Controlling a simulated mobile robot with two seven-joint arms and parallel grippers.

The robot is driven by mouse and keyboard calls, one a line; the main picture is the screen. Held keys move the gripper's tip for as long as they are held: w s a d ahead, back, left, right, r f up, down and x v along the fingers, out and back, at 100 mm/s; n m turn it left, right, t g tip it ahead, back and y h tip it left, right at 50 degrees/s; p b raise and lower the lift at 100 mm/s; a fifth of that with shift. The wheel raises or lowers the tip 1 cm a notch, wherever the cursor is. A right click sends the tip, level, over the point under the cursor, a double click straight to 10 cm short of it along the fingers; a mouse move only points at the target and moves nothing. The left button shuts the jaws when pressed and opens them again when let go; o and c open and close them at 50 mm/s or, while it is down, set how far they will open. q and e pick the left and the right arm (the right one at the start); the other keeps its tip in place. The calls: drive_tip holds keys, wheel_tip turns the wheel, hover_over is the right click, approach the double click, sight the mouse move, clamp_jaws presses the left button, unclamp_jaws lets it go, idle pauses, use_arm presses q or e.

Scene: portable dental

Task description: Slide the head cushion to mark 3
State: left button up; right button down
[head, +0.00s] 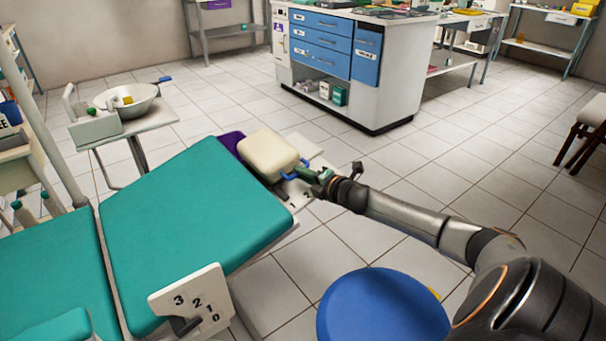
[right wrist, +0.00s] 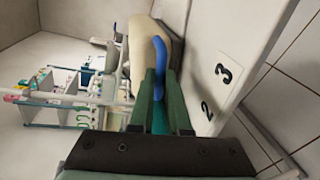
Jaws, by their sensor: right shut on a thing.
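The cream head cushion (head: 268,154) sits at the far end of the teal dental chair, with a blue handle (head: 290,174) on its near right side. My right gripper (head: 306,175) is shut on that handle. In the right wrist view the green fingers (right wrist: 164,98) close around the blue handle (right wrist: 159,62), beside the cushion (right wrist: 143,45). A white plate (head: 300,193) with dark numbers lies beside the cushion; 1 and 2 show in the head view. In the right wrist view, mark 3 (right wrist: 224,73) and mark 2 (right wrist: 207,110) show. My left gripper is out of view.
The teal backrest (head: 190,215) carries a second numbered plate (head: 192,302) with a dark lever. A blue round stool seat (head: 382,306) stands below my right arm. A side table with a bowl (head: 130,100) is at left; a cabinet (head: 345,70) stands behind.

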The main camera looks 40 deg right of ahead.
drive_tip(key=d, duration=0.1)
drive_tip(key=d+r, duration=0.1)
drive_tip(key=d, duration=0.1)
drive_tip(key=d+p, duration=0.1)
drive_tip(key=shift+s+d+r, duration=0.25)
drive_tip(key=d, duration=0.3)
drive_tip(key=d+r, duration=0.1)
drive_tip(key=d, duration=0.1)
drive_tip(key=shift+s, duration=0.25)
drive_tip(key=shift+s+d+r, duration=0.1)
drive_tip(key=shift+d+r, duration=0.1)
drive_tip(key=shift+d, duration=0.2)
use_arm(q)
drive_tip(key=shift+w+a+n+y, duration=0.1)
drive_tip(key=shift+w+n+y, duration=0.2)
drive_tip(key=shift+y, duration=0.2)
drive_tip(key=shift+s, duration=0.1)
use_arm(e)
drive_tip(key=shift+r, duration=0.1)
drive_tip(key=c, duration=1.2)
unclamp_jaws()
drive_tip(key=shift+d, duration=0.1)
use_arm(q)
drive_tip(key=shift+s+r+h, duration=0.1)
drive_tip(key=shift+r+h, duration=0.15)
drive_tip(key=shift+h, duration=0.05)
use_arm(e)
drive_tip(key=o, duration=0.3)
drive_tip(key=shift+a, duration=0.2)
